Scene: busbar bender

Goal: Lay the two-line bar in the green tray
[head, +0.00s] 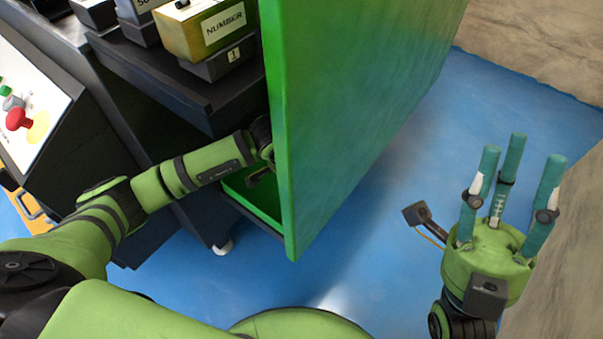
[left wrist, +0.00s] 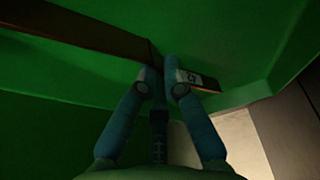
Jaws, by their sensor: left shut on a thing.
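My left gripper (left wrist: 160,75) is shut on a brown bar (left wrist: 90,35). The bar runs from the upper left to right of the fingers, where a white label (left wrist: 190,78) with a dark mark shows. I cannot tell whether it has two lines. Green surfaces (left wrist: 245,45) surround the bar. In the head view, a large green panel (head: 350,100) hides my left gripper and the bar. A green tray-like surface (head: 252,198) shows below my left wrist. I cannot tell whether the bar touches it. My right gripper (head: 521,152) is open and empty, fingers up, over the blue floor.
A control panel with a red button (head: 18,119) is at the far left. The blue floor (head: 400,170) right of the green panel is clear.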

